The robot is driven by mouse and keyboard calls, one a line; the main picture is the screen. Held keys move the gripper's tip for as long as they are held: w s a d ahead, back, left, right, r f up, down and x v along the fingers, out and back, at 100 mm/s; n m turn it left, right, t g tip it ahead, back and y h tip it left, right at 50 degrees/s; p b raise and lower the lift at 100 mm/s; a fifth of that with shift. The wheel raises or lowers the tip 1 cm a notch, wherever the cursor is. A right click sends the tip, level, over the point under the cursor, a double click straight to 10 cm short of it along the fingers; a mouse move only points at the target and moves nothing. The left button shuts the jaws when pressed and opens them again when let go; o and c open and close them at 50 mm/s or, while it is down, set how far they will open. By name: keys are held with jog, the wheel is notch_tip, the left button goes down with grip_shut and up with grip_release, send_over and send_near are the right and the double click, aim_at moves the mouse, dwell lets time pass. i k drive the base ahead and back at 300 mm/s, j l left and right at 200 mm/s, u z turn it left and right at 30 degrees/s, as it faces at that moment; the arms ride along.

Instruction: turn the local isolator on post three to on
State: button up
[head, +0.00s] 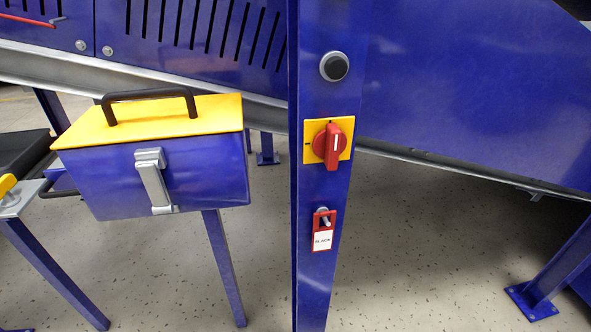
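The local isolator (329,143) is a red rotary handle on a yellow square plate, fixed to the front of a blue post (317,272). The handle's grip stands close to upright, with a white line at its top. Small dark marks show on the plate, but I cannot read them. Below it a red tag (323,232) with a white label hangs from a silver fitting on the post. The post's number is not seen. My gripper is not in view.
A blue box (165,177) with a yellow lid and black handle stands left of the post. A blue sloping machine panel (480,90) lies behind at right. Speckled floor (420,240) shows below it.

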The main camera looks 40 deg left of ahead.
aim_at(331, 142)
jog(key=u, duration=1.45)
jog(key=l+u, duration=0.8)
jog(key=l, duration=0.2)
jog(key=i, duration=0.2)
